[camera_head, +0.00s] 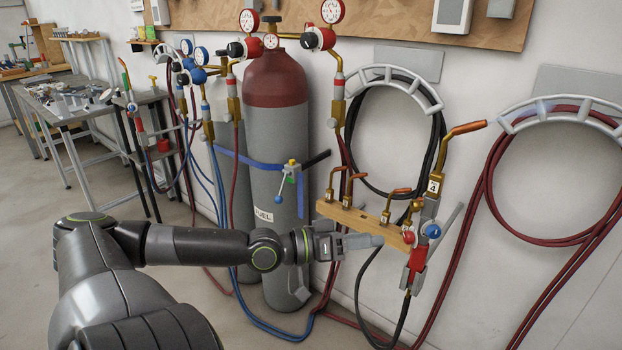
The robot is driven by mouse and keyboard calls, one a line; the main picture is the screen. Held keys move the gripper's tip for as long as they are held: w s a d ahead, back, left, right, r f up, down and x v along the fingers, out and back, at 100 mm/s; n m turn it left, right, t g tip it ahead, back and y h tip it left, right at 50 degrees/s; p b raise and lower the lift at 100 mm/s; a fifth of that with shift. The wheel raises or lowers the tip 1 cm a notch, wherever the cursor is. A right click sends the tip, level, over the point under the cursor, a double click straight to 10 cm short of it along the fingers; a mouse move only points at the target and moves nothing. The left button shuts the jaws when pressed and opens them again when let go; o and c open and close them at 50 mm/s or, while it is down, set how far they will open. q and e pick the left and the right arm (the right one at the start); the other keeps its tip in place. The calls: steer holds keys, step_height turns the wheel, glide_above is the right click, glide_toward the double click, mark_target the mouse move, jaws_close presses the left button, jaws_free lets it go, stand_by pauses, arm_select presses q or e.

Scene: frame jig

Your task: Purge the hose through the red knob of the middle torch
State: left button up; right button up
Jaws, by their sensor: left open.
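My left gripper (362,241) is at centre right, its fingers pointing right, seen from the side. It is open with nothing visible between the fingers. A torch (427,209) with a copper tip stands just right of it. That torch has a red knob (408,237) on its left and a blue knob (432,231) on its right. The fingertips are a short way left of the red knob; I cannot tell whether they touch it. Another torch (131,101) stands at the far-left bench. I cannot tell which is the middle one. Hoses (446,262) hang below the right torch. My right gripper is out of view.
A wooden rack (345,213) with several brass tips is just above my left gripper. A grey gas cylinder (280,150) with a red top stands behind my arm. Regulators (318,39) sit above it. Coiled hoses (487,190) hang on the wall at right. Floor at left is clear.

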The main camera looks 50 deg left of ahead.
arm_select(q)
steer(key=p+v, duration=0.5)
steer(key=v, duration=0.5)
steer(key=shift+s, duration=0.15)
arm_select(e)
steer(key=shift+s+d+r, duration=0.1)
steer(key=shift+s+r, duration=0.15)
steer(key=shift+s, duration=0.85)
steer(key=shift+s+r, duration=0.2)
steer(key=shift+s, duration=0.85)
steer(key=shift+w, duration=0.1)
